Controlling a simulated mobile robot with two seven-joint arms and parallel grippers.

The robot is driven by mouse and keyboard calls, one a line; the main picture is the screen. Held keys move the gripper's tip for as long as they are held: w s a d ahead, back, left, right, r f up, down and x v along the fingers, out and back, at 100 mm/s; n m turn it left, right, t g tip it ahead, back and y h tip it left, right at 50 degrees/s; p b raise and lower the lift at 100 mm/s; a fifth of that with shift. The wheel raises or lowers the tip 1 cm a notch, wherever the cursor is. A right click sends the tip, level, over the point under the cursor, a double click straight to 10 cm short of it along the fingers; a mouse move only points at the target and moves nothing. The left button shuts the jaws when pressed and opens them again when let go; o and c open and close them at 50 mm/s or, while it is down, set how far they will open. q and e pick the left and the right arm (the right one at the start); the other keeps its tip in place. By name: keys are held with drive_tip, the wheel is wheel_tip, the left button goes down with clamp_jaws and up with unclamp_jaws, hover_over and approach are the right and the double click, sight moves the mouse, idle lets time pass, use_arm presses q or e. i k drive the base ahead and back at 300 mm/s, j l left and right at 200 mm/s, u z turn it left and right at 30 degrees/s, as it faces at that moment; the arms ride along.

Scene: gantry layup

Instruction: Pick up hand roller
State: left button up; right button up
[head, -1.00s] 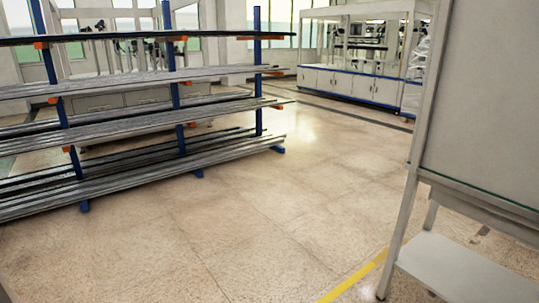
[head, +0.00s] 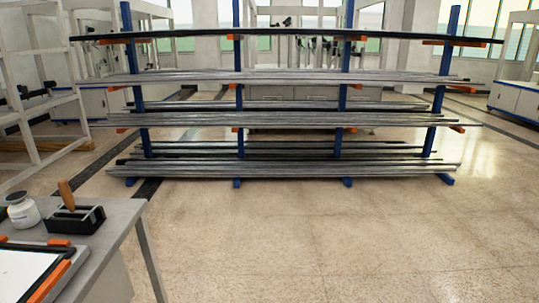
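What looks like the hand roller (head: 67,196) is at the lower left of the head view. Its wooden handle sticks up, tilted, from a black holder (head: 74,220) on a grey table (head: 118,222). The roller end is too small and dark to make out clearly. Neither of my grippers shows in the view.
A white jar (head: 22,212) stands left of the holder. A dark-framed white panel with orange clamps (head: 30,272) lies at the table's front. A blue-post rack (head: 238,110) of long metal bars stands beyond. The floor (head: 330,240) right of the table is clear.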

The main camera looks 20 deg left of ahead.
sight(65, 190)
drive_tip(key=i+u, duration=0.2)
drive_tip(key=u, duration=0.25)
drive_tip(key=i+l+u, duration=0.1)
drive_tip(key=u, duration=0.4)
drive_tip(key=i+l+u, duration=0.2)
drive_tip(key=u, duration=0.25)
drive_tip(key=i+l+u, duration=0.15)
drive_tip(key=u, duration=0.35)
drive_tip(key=l+u, duration=0.45)
drive_tip(key=i+l+u, duration=0.2)
drive_tip(key=l+u, duration=0.2)
drive_tip(key=i+l+u, duration=0.15)
drive_tip(key=l+u, duration=0.2)
drive_tip(key=j, duration=0.1)
